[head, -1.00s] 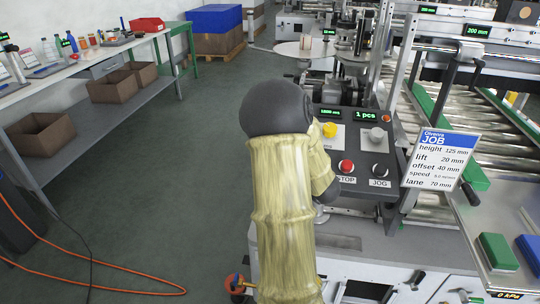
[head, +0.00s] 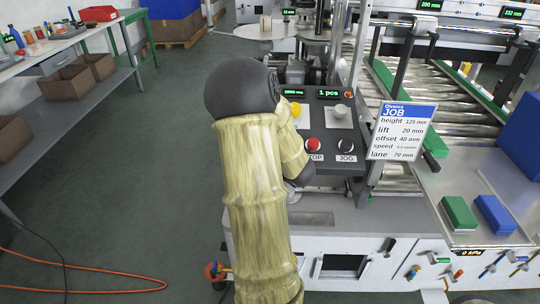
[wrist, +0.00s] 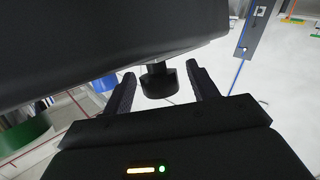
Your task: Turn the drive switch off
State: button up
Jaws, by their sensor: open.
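A black round knob (wrist: 157,80) on a short stem hangs under the edge of a dark housing (wrist: 100,45) in the wrist view. It may be the drive switch; no label on it is visible. My gripper (wrist: 160,88) is open, with one finger on each side of the knob and gaps showing. In the head view my arm hides the gripper and the left part of the control panel (head: 330,170). The panel shows a red STOP button (head: 312,145), a black JOG button (head: 345,146), a yellow knob (head: 296,109) and a grey knob (head: 340,111).
A job card (head: 402,131) stands right of the panel. Green (head: 459,213) and blue (head: 494,214) blocks lie on the machine top at right. A bench (head: 75,45) with boxes beneath stands at left. An orange cable (head: 90,272) crosses the open floor.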

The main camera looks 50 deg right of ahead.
jog(key=s+r, duration=0.1)
jog(key=s, duration=1.4)
jog(key=shift+s+r, duration=0.15)
jog(key=shift+d, duration=0.1)
